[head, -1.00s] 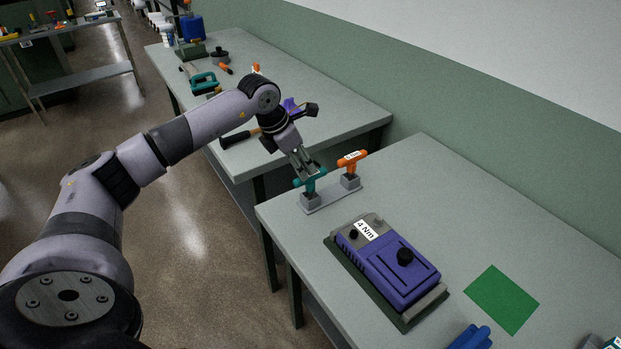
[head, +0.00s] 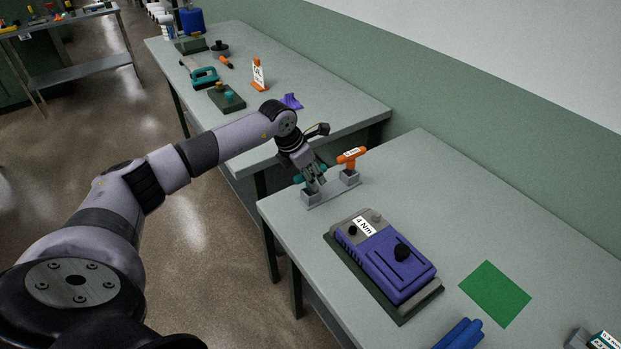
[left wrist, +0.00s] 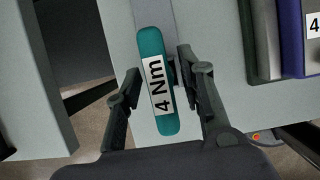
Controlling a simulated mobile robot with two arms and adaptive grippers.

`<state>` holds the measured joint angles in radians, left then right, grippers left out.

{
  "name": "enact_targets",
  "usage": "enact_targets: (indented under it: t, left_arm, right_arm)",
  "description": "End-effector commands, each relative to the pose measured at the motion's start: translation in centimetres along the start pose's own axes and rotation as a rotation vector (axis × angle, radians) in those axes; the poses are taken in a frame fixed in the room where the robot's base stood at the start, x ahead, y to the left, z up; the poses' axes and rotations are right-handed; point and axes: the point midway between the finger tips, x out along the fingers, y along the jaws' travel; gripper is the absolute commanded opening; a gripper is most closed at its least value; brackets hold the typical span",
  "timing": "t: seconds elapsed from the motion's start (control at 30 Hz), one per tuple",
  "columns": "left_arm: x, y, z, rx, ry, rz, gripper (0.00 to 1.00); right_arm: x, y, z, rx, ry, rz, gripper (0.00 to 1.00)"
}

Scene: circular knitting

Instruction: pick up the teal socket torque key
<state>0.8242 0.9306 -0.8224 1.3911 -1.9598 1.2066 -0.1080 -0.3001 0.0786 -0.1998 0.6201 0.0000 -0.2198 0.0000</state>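The teal socket torque key stands in a grey holder (head: 335,192) near the left corner of the near table. In the left wrist view the teal key's handle (left wrist: 153,85) carries a "4 Nm" label. My left gripper (head: 313,178) has come down over the key. In the left wrist view its two fingers (left wrist: 160,72) are open, one on each side of the handle. Small gaps seem to show; firm contact cannot be made out. The key's lower part is mostly hidden. My right gripper is in neither view.
A second table (head: 340,110) with tools lies behind.

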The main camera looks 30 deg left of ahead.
Motion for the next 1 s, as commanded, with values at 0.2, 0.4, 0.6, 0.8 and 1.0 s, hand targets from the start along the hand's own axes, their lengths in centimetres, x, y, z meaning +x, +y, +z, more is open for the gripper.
enact_targets:
  t: [0.2, 0.4, 0.6, 0.8, 1.0]
  left_arm:
    - [-0.04, 0.01, 0.01, 0.000, 0.000, 0.000, 0.19]
    - [-0.06, 0.02, 0.01, 0.000, 0.000, 0.000, 0.06]
    - [-0.07, 0.03, 0.03, 0.000, -0.001, 0.000, 0.00]
    - [-0.12, 0.04, 0.08, 0.000, -0.002, 0.001, 0.00]
    - [-0.47, 0.06, 0.27, 0.000, -0.003, 0.001, 0.00]
  right_arm:
    - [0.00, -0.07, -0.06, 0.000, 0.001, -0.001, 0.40]
    - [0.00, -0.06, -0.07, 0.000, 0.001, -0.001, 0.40]
    - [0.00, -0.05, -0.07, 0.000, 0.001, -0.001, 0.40]
    - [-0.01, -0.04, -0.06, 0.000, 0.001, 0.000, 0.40]
    - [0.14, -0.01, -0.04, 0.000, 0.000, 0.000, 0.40]
